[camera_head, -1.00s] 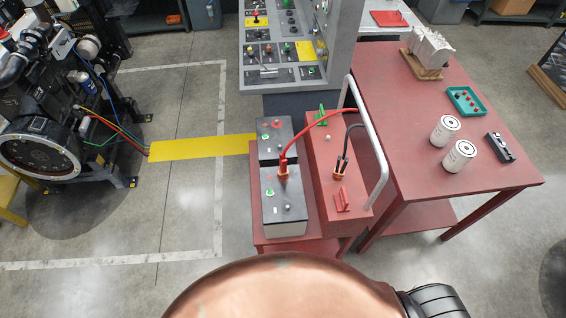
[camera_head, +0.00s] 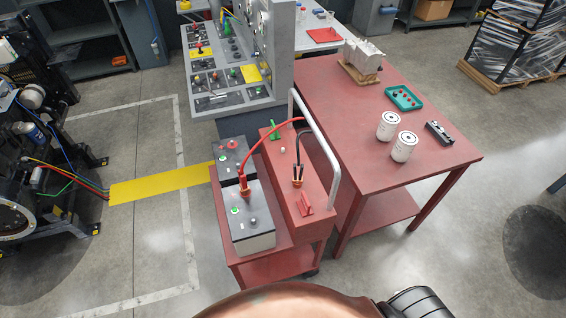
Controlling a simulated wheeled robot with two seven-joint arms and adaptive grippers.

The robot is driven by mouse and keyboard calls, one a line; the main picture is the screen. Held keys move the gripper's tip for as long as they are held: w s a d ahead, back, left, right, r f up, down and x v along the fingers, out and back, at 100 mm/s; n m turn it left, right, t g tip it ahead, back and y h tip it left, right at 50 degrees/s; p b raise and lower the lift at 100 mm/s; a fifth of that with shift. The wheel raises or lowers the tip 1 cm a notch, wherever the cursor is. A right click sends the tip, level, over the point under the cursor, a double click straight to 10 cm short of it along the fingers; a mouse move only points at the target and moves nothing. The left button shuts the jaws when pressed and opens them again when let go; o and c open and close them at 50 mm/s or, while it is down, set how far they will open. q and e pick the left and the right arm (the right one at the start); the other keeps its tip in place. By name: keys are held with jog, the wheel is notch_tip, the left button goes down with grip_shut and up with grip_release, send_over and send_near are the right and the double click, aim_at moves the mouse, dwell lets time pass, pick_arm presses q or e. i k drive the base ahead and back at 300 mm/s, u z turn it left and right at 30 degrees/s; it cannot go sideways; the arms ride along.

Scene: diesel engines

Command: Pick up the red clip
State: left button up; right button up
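A red clip (camera_head: 245,189) stands on the top of the nearer grey battery (camera_head: 258,222). A red cable (camera_head: 268,131) arcs from it over to the red box (camera_head: 322,215) beside the batteries. A second clip (camera_head: 297,174), reddish with a black cable, stands on the red box. A small red part (camera_head: 305,204) sits in front of it on the same box. It is too small to tell what it is. Neither of my grippers shows in the head view.
The batteries and box rest on a red cart (camera_head: 230,250) with a bent metal handle (camera_head: 325,150). A red table (camera_head: 370,120) to the right holds two white canisters (camera_head: 388,125) and a teal tray (camera_head: 404,98). A control console (camera_head: 238,70) stands behind. Floor is clear at front right.

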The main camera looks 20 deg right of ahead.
aim_at(245, 190)
jog(key=k, duration=0.25)
jog(key=z, duration=0.9)
jog(key=i, duration=0.65)
jog(key=u, duration=0.2)
